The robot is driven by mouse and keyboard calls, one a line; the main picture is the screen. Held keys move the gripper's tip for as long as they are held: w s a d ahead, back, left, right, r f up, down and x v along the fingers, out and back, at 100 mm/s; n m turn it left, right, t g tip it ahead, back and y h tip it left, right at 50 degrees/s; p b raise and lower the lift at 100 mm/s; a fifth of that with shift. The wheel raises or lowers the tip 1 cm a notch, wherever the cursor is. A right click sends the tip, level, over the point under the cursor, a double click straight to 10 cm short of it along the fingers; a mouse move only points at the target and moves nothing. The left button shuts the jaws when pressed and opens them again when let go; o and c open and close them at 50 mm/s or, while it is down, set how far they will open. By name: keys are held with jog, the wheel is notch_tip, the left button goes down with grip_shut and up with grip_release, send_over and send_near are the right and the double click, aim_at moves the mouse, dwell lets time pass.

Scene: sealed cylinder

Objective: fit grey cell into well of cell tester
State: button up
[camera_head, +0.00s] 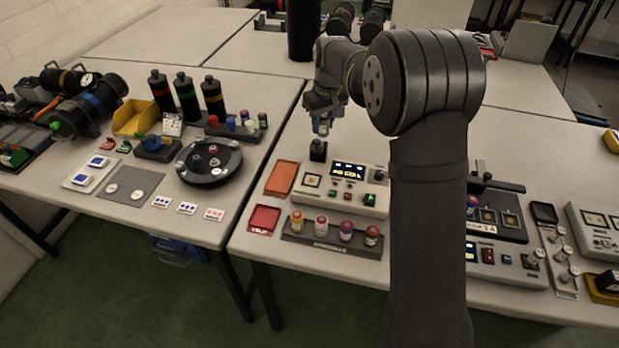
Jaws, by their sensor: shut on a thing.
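The cell tester is most likely the light grey box (336,204) with a lit display, left of my upper arm. A small black block (318,150) stands at its back left edge; I cannot tell whether it holds the well. My gripper (322,122) points down just above this block. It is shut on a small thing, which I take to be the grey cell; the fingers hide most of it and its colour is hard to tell. A gap seems to show between the gripper and the block.
A rack (330,243) with several coloured cells lies in front of the tester. An orange tray (281,178) and a red tray (264,219) lie to its left. A round black turntable (208,172) stands on the left table. My arm hides the tester's right side.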

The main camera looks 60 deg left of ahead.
jog(key=w+d+f+n, duration=0.1)
jog(key=d+n, duration=0.1)
jog(key=d, duration=1)
jog(key=s+a+f, duration=0.4)
jog(key=a, duration=0.1)
jog(key=s+a+f, duration=0.3)
jog(key=shift+a, duration=0.2)
jog(key=shift+f, duration=1.9)
jog(key=shift+f, duration=0.1)
jog(key=shift+f, duration=0.15)
jog(key=o, duration=1)
